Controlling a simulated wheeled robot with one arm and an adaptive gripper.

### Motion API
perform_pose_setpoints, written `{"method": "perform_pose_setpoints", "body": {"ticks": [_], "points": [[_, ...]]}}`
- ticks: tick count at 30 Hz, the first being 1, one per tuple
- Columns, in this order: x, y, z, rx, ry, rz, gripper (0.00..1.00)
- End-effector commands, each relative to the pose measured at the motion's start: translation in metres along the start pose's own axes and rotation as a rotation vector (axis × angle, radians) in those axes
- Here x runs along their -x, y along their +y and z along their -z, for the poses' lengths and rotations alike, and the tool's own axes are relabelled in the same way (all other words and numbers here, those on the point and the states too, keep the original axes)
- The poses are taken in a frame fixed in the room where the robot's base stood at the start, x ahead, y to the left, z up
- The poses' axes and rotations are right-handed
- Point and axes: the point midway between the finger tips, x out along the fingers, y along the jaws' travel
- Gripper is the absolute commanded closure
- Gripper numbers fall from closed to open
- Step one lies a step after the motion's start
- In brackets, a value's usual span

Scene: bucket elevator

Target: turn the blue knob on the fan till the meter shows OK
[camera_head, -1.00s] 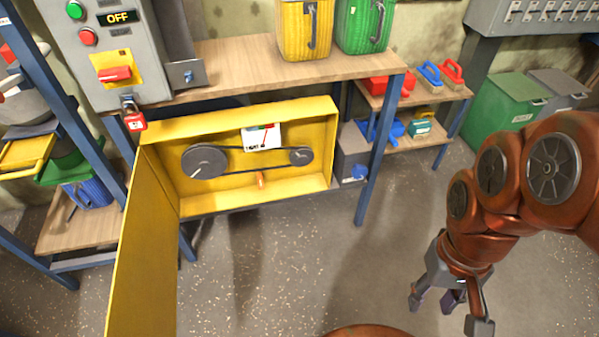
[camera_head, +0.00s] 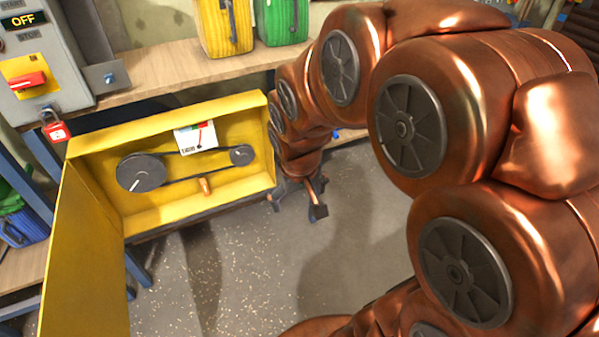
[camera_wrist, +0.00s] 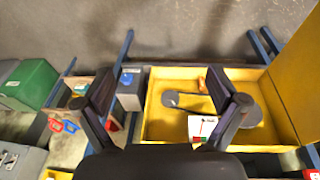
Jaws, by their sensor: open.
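No part is plainly recognisable as a fan. A grey box (camera_wrist: 131,92) with a blue spot (camera_wrist: 126,78), perhaps the knob, stands beside the yellow case in the wrist view; my arm hides it in the head view. Another blue knob (camera_head: 109,78) sits on a grey bracket beside the control panel.
The case holds two pulleys with a belt and an orange handle (camera_head: 205,186). Its door (camera_head: 85,260) hangs open at the left. A wooden bench (camera_head: 180,75) runs above. The control panel (camera_head: 45,55) reads OFF and has a red padlock (camera_head: 56,131).

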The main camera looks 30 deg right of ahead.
Motion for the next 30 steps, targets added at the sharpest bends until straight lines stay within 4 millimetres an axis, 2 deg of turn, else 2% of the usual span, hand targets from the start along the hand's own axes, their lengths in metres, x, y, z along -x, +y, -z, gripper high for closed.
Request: {"method": "perform_pose_setpoints", "body": {"ticks": [1, 9, 15, 21, 30], "points": [[-0.031, 0.006, 0.016, -0.011, 0.037, -0.008, 0.04], [-0.124, 0.044, 0.118, -0.05, 0.294, -0.033, 0.04], [-0.193, 0.073, 0.18, -0.07, 0.479, -0.031, 0.04], [-0.258, 0.102, 0.229, -0.086, 0.667, -0.012, 0.04], [-0.351, 0.142, 0.273, -0.118, 0.948, 0.046, 0.04]]}}
